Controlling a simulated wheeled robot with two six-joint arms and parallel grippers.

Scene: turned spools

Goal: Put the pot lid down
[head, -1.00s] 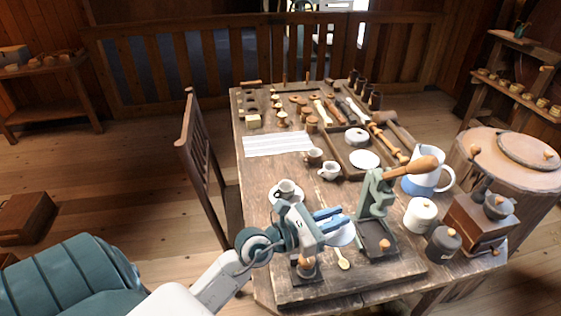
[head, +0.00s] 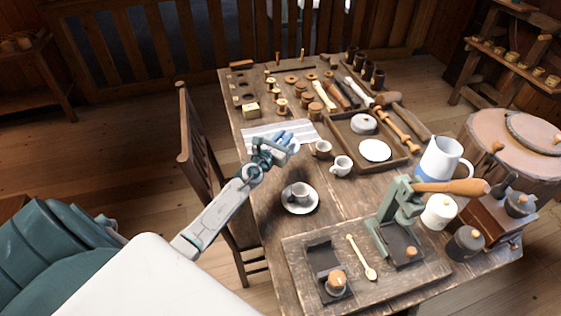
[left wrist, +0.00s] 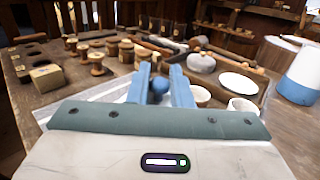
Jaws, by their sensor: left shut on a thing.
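My left gripper (head: 287,137) is over the striped white cloth (head: 255,132) at the left of the table. In the left wrist view its blue fingers (left wrist: 161,84) are shut on a small round blue knob, the knob of the pot lid (left wrist: 158,87). Most of the lid is hidden by the fingers and the wrist. I cannot tell whether the lid touches the cloth. My right gripper is not in view.
Two small cups (head: 322,149) (head: 341,166) stand just right of the cloth. A cup on a saucer (head: 300,208) is nearer. A wooden tray (head: 396,166) lies to the right, and turned spools (head: 281,107) stand behind. The green press (head: 393,215) is at front right.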

